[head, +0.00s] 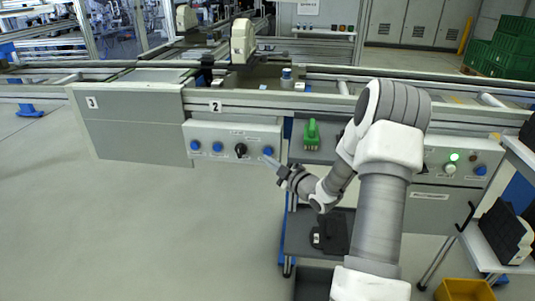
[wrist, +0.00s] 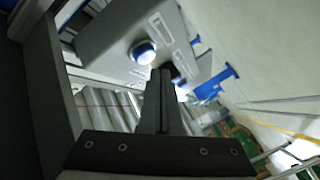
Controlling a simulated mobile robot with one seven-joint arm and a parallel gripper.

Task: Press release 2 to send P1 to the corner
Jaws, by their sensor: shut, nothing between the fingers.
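A grey control panel (head: 231,135) sits under the conveyor, below a plate marked 2 (head: 215,106). It carries two blue buttons at left, a black knob (head: 240,150) and a blue button at right (head: 268,150). Its lettering is too small to read, so I cannot tell which button is release 2. My gripper (head: 270,161) is shut and empty, its tips just below and in front of the right blue button. In the wrist view, the shut fingers (wrist: 162,72) point at a panel just beside a blue button with a pale ring (wrist: 142,52). Contact is unclear. I cannot identify P1.
A green-handled device (head: 312,134) hangs right of the panel. A further panel at right has a lit green lamp (head: 454,157) and a blue button (head: 480,170). A yellow bin (head: 465,290) stands low at right. Floor at left is clear.

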